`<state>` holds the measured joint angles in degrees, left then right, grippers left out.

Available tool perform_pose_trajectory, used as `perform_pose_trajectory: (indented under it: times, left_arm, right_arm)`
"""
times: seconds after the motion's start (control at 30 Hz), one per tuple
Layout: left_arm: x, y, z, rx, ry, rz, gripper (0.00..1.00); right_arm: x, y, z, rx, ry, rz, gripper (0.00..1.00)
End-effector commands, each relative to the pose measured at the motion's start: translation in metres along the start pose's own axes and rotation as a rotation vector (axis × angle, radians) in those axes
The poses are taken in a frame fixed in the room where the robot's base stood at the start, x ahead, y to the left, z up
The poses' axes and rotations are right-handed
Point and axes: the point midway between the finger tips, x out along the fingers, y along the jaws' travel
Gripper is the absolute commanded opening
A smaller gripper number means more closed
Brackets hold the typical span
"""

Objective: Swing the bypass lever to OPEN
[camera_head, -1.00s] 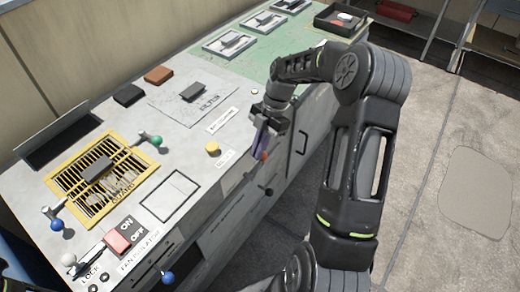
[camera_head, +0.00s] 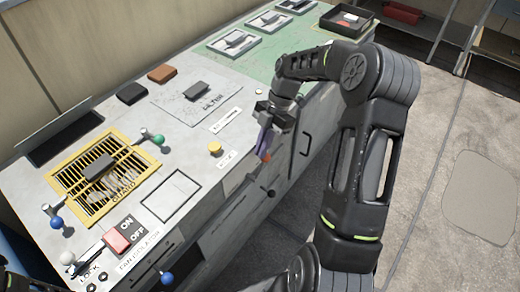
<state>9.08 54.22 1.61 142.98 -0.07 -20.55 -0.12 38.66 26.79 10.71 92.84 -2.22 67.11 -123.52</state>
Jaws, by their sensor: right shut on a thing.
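My right gripper (camera_head: 266,137) hangs at the cabinet's front edge, fingers pointing down. It is shut on a small lever with an orange-red end (camera_head: 265,156), which shows just below the fingertips. I take this to be the bypass lever. The fingers hide most of it, and its exact angle cannot be told. The small label (camera_head: 227,159) on the top nearby is too small to read, and no OPEN mark is legible. My left gripper is not in view.
On the cabinet top are a yellow knob (camera_head: 214,148), a yellow guard grille (camera_head: 104,178) with levers, a red ON/OFF switch (camera_head: 117,241) and a filter plate (camera_head: 196,97). A black knob (camera_head: 270,193) sits on the front below my gripper. Open floor lies right.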

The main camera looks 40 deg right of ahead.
Motion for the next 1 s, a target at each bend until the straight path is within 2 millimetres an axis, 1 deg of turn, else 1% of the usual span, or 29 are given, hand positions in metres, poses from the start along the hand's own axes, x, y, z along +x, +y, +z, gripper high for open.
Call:
perform_pose_trajectory:
  times: [0.03, 0.3, 0.4, 0.57, 1.0]
  left_arm:
    - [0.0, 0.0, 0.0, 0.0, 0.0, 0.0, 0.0]
    - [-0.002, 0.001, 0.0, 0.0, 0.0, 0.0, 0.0]
    - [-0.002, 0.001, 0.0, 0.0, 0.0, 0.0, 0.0]
    - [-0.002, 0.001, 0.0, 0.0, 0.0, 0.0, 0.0]
    - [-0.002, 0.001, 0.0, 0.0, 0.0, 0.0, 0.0]
  right_arm:
    - [-0.018, -0.001, 0.019, 0.017, -0.049, 0.026, 0.0]
    - [-0.057, 0.0, 0.002, 0.005, -0.024, 0.016, 0.0]
    - [-0.067, 0.0, -0.001, 0.003, -0.018, 0.012, 0.0]
    - [-0.072, 0.0, -0.004, 0.001, -0.012, 0.009, 0.0]
    - [-0.071, 0.0, -0.005, 0.0, -0.01, 0.007, 0.0]
